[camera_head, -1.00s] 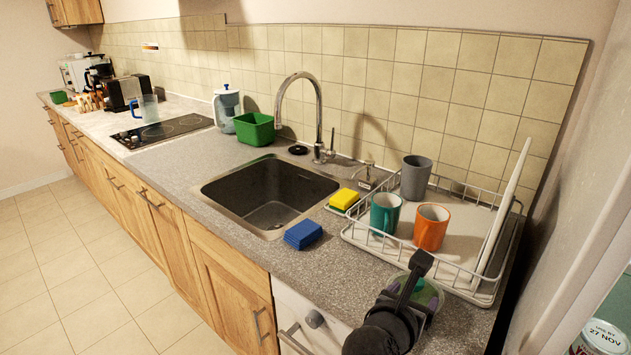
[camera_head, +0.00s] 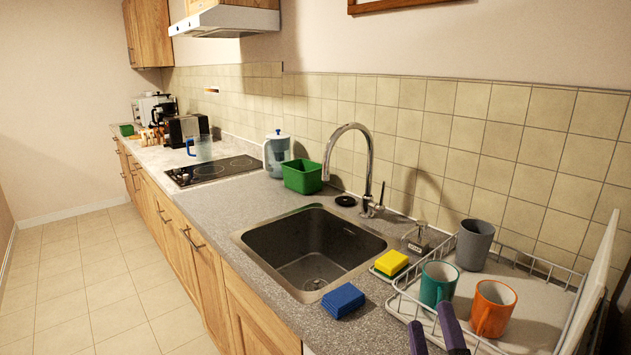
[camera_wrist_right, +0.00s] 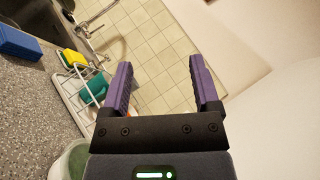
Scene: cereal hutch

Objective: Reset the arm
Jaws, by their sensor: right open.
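My right gripper (camera_head: 435,335) shows at the bottom edge of the head view, as two purple fingers standing apart in front of the dish rack. In the right wrist view its fingers (camera_wrist_right: 158,88) are spread with nothing between them. The rest of the right arm is below the head view's edge. My left gripper is not in view.
The dish rack (camera_head: 529,278) holds a teal mug (camera_head: 438,283), an orange mug (camera_head: 492,308) and a grey cup (camera_head: 474,244). A blue sponge (camera_head: 342,301) lies by the sink (camera_head: 315,251). The wall is behind the rack; the floor at left is clear.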

